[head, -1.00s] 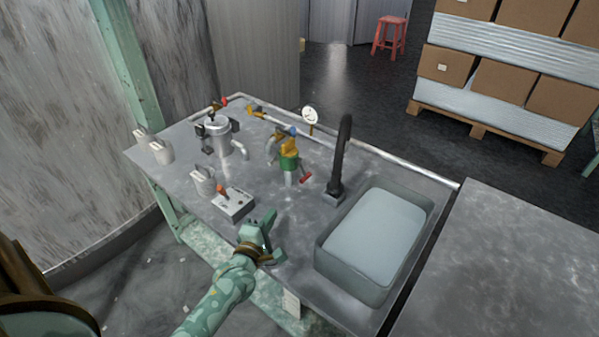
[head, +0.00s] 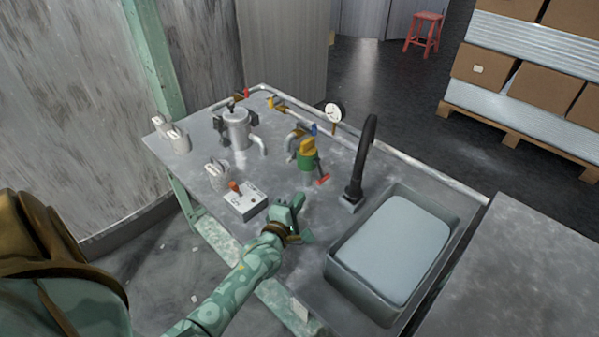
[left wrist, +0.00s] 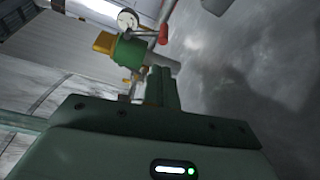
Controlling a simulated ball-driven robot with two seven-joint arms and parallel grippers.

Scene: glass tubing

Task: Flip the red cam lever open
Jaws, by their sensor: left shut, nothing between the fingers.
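The red cam lever (head: 323,179) sticks out at the lower right of a green and yellow coupling (head: 307,160) on the metal bench. In the left wrist view the red lever (left wrist: 163,34) shows beside the green and yellow coupling (left wrist: 127,48), beyond my fingers. My left gripper (head: 297,201) is shut and empty, on the near side of the coupling, apart from the lever in the head view. Its closed fingers (left wrist: 162,84) also show in the left wrist view. My right gripper is not in view.
A grey control box (head: 244,201) with an orange-red knob stands left of my gripper. A black curved spout (head: 364,160) and a grey basin (head: 345,262) are on the right. A metal pot (head: 238,130), a gauge (head: 333,112) and pipes stand farther back.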

